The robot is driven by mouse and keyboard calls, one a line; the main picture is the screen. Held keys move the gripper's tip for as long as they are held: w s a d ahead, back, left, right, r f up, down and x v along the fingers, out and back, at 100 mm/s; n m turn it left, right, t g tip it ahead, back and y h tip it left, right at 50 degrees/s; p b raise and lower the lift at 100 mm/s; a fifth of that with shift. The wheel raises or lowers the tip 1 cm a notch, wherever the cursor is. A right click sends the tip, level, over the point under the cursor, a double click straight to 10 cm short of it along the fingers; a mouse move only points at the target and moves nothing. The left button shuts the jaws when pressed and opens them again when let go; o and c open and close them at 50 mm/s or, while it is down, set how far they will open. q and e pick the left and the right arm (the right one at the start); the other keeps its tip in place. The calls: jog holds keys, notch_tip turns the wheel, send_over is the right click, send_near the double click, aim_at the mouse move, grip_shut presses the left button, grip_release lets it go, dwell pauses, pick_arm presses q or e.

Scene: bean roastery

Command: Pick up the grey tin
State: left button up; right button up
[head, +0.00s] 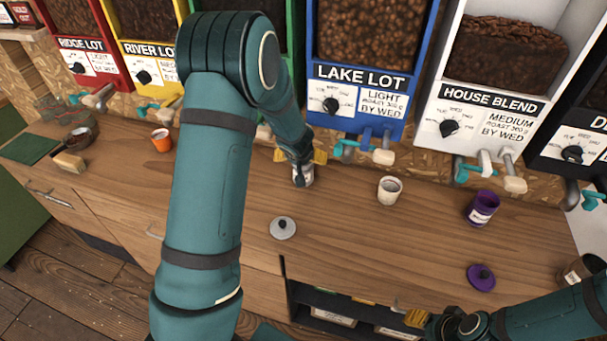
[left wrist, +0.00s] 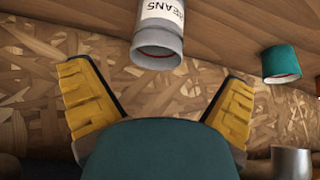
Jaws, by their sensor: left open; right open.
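The grey tin (head: 303,177) stands on the wooden counter below the blue dispenser, partly hidden by my left arm and gripper. My left gripper (head: 300,157) is open just above or behind it. In the left wrist view the grey tin (left wrist: 158,45) has a white label reading BEANS and an open mouth. There it lies beyond the two spread yellow fingers (left wrist: 158,85), roughly in line with the gap between them, and is not gripped. A grey lid (head: 283,229) lies on the counter in front of the tin. My right gripper (head: 420,319) is open at the counter's front edge.
A cream tin (head: 390,191), a purple tin (head: 482,208), a purple lid (head: 481,277) and an orange tin (head: 161,140) are on the counter. A teal tin (left wrist: 281,63) shows in the left wrist view. Dispenser spouts (head: 382,155) overhang the back. The counter between the cream tin and grey lid is clear.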

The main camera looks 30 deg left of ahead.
aim_at(303, 170)
pick_arm(q)
jog(key=b+x, duration=0.2)
jog(key=x, duration=0.6)
jog(key=shift+w+d+f, duration=0.1)
jog(key=shift+w, duration=0.05)
jog(key=c, duration=1.2)
